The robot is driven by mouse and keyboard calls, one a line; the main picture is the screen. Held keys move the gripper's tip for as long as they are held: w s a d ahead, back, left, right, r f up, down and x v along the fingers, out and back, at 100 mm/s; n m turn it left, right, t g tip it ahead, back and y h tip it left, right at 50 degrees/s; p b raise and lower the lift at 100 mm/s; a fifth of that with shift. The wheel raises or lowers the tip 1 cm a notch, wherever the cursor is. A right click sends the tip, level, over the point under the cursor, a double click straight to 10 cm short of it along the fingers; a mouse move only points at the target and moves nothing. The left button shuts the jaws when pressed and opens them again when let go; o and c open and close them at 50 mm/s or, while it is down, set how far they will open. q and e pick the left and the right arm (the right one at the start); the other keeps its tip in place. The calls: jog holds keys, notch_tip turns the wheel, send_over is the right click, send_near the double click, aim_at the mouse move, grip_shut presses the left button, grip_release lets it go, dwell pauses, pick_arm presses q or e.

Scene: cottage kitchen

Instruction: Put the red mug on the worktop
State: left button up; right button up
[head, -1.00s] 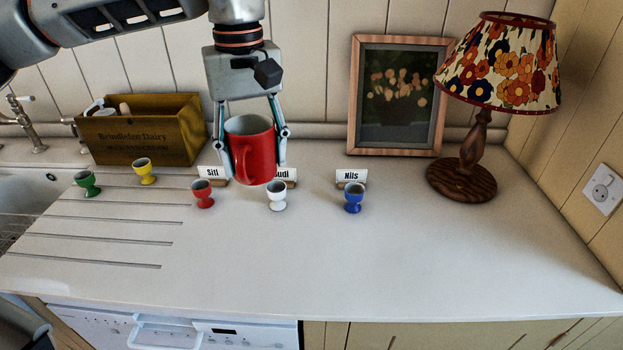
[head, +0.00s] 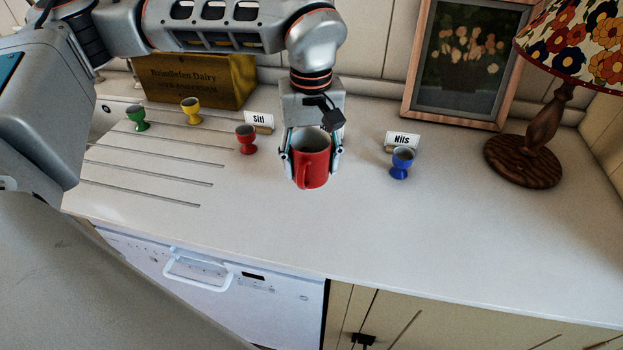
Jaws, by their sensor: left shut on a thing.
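The red mug (head: 314,165) is upright, with its handle toward the camera and a pale inside. My left gripper (head: 312,164) comes down from above and is shut on it, one finger on each side. The mug is over the worktop (head: 330,225), between the red egg cup and the blue egg cup. I cannot tell whether its base touches the surface. My right gripper is not in view.
A red egg cup (head: 246,139) and a "Siti" card (head: 259,122) are left of the mug; a blue egg cup (head: 401,163) and "Nils" card (head: 403,140) are right. A lamp (head: 541,142) stands further right. The front worktop is clear.

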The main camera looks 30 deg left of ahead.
aim_at(311, 181)
pick_arm(q)
jog(key=shift+f, duration=2.4)
jog(key=shift+f, duration=0.15)
jog(key=o, duration=1.3)
jog(key=shift+o, duration=0.2)
notch_tip(311, 181, up, 12)
jog(key=shift+r, duration=0.15)
